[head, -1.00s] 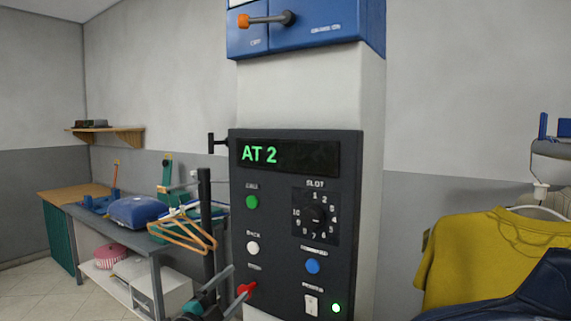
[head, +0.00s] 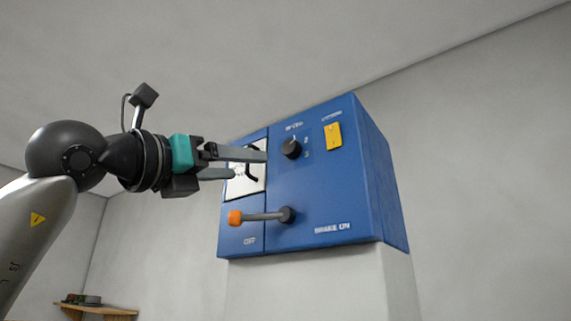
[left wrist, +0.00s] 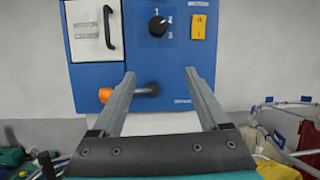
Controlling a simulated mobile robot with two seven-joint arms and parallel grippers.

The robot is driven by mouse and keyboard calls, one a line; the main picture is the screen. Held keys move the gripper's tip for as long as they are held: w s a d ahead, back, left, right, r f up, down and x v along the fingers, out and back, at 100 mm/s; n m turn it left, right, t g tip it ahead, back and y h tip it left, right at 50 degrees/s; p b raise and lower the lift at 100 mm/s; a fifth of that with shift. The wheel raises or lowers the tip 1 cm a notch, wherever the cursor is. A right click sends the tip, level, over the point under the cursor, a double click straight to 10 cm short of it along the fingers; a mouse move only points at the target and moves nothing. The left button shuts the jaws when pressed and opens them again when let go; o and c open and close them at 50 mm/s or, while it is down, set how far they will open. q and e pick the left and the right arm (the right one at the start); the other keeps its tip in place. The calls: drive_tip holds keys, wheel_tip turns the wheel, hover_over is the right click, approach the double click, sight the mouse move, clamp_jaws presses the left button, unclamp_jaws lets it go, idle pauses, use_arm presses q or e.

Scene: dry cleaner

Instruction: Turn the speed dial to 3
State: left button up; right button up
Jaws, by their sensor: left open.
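The speed dial (head: 291,149) is a round black knob on the upper part of the blue control box. In the left wrist view the dial (left wrist: 157,26) has the numbers 1, 2 and 3 around its top and right side. A pale mark on the knob seems to face up and right, towards 2, but it is small. My left gripper (head: 249,164) is open and empty, left of the dial and apart from it in the head view. In the left wrist view its fingers (left wrist: 160,76) point at the box below the dial. My right gripper is not in view.
The blue box (head: 335,195) carries a yellow switch (head: 333,135) right of the dial. An orange-tipped brake lever (head: 262,216) sticks out below. A white panel with a black handle (left wrist: 96,28) is left of the dial. A wall shelf (head: 97,309) is at lower left.

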use_arm(q)
wheel_tip(320, 180, up, 3)
drive_tip(key=s+t, duration=0.1)
drive_tip(key=s, duration=0.1)
drive_tip(key=p, duration=0.7)
approach(288, 149)
drive_tip(key=shift+y, duration=0.3)
drive_tip(key=x, duration=0.7)
drive_tip(key=shift+d+r, duration=0.15)
drive_tip(key=shift+r, duration=0.15)
drive_tip(key=shift+w+d+r, duration=0.15)
drive_tip(key=shift+w+d, duration=0.2)
drive_tip(key=shift+w, duration=0.15)
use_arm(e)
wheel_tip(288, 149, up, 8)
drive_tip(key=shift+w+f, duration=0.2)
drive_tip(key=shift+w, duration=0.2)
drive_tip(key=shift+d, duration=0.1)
use_arm(q)
clamp_jaws()
